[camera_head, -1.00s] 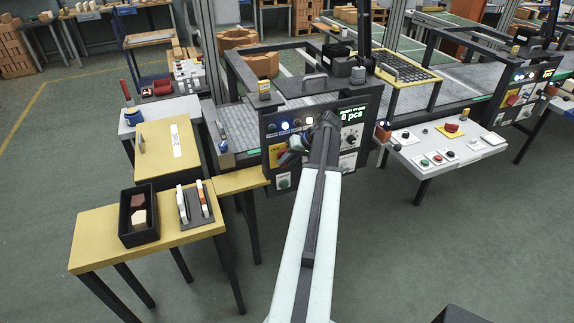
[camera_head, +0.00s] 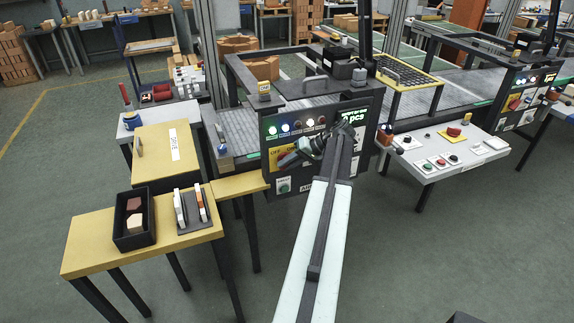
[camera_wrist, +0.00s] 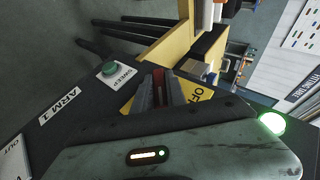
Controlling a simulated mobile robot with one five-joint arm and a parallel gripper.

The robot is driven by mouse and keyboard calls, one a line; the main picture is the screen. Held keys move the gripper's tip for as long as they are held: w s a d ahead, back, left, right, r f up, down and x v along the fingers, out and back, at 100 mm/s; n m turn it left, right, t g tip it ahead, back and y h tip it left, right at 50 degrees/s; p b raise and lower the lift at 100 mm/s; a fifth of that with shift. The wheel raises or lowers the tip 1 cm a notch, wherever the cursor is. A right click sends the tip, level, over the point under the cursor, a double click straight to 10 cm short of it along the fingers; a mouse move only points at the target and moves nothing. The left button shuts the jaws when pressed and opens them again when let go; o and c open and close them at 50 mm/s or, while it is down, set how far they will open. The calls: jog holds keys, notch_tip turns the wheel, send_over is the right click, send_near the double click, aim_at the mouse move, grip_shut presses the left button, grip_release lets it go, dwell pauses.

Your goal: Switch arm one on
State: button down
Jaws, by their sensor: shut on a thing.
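The arm 1 control panel (camera_head: 275,188) stands upright at the front of the first machine. In the wrist view its ARM 1 label (camera_wrist: 64,102) and a green button (camera_wrist: 110,69) show. A yellow plate (camera_wrist: 195,95) on it reads OFF; my gripper (camera_wrist: 160,90) covers part of this plate. My gripper is shut on a red switch handle (camera_wrist: 158,76), which shows between the jaws. In the head view my gripper (camera_head: 291,158) reaches the yellow plate from the right, and the handle is mostly hidden there. A lamp (camera_head: 272,130) at the panel's upper left glows green.
A yellow table (camera_head: 90,250) with a black bin (camera_head: 150,222) stands to the left. A white console (camera_head: 425,170) with buttons stands to the right of the panel. Open green floor lies in front.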

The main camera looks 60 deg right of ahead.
jog(key=shift+s, duration=0.1)
jog(key=c, duration=1.4)
grip_release()
jog(key=shift+o, duration=0.2)
jog(key=shift+r, duration=0.1)
jog(key=shift+s+d+r+p, duration=0.15)
jog(key=shift+r+p, duration=0.1)
jog(key=shift+p, duration=0.05)
jog(key=p+v, duration=0.4)
jog(key=v, duration=0.3)
jog(key=shift+s+f, duration=0.1)
